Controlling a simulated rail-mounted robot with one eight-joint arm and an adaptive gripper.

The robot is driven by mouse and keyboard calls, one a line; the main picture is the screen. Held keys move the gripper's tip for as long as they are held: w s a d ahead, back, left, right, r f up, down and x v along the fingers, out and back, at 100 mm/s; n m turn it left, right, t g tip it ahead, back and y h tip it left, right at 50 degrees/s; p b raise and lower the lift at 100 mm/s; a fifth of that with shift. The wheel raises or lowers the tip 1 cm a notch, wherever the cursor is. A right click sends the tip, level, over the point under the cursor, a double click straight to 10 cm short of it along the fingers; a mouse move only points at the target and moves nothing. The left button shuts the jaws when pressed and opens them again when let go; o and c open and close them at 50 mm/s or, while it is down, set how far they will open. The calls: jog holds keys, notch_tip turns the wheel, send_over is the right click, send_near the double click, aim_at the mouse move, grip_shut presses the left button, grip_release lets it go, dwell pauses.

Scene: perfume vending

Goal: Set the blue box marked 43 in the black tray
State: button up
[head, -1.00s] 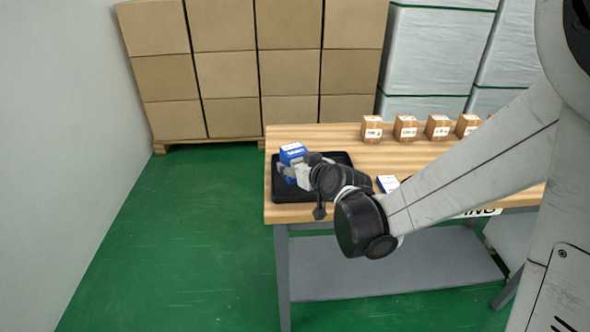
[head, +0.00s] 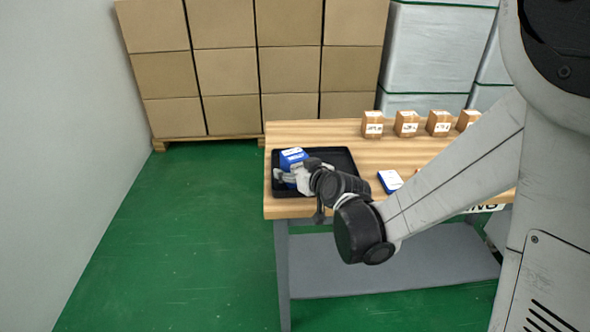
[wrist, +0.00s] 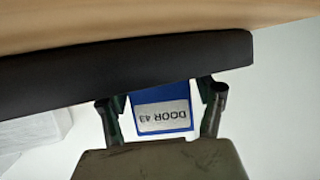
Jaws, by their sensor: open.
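The blue box (head: 292,157) is in the left part of the black tray (head: 334,158) on the wooden table. In the wrist view its white label reads DOOR 43 upside down on the blue box (wrist: 163,115). My gripper (head: 288,177) is at the box's near side, low over the tray. In the wrist view the open fingers of my gripper (wrist: 161,97) stand on either side of the box, with a gap at least on the right. The tray's dark edge (wrist: 110,73) crosses behind the box. The box's base is hidden.
Another blue and white box (head: 390,181) lies on the table right of the tray, partly near my arm. Several small brown boxes (head: 373,124) stand in a row at the back. Stacked cartons (head: 225,70) are behind the table (head: 300,133).

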jog(key=shift+r, duration=0.1)
jog(key=shift+r+p, duration=0.2)
jog(key=shift+p, duration=0.1)
jog(key=p+v, duration=0.2)
jog(key=v, duration=1)
jog(key=shift+s+d, duration=0.15)
jog(key=shift+d, duration=0.05)
jog(key=s+d+r+m+g+h, duration=0.2)
jog(key=s+d+h, duration=0.1)
jog(key=s+d, duration=0.4)
jog(key=s+d+r+m+g+h, duration=0.2)
jog(key=s+d, duration=0.6)
jog(key=s, duration=0.4)
jog(key=shift+s+r+m+g+h, duration=0.15)
jog(key=shift+s+m+g+h, duration=0.2)
jog(key=shift+m+g+h, duration=0.25)
jog(key=shift+a, duration=0.1)
notch_tip(320, 180, up, 5)
jog(key=p, duration=0.5)
jog(key=shift+r+p, duration=0.15)
jog(key=shift+p, duration=0.15)
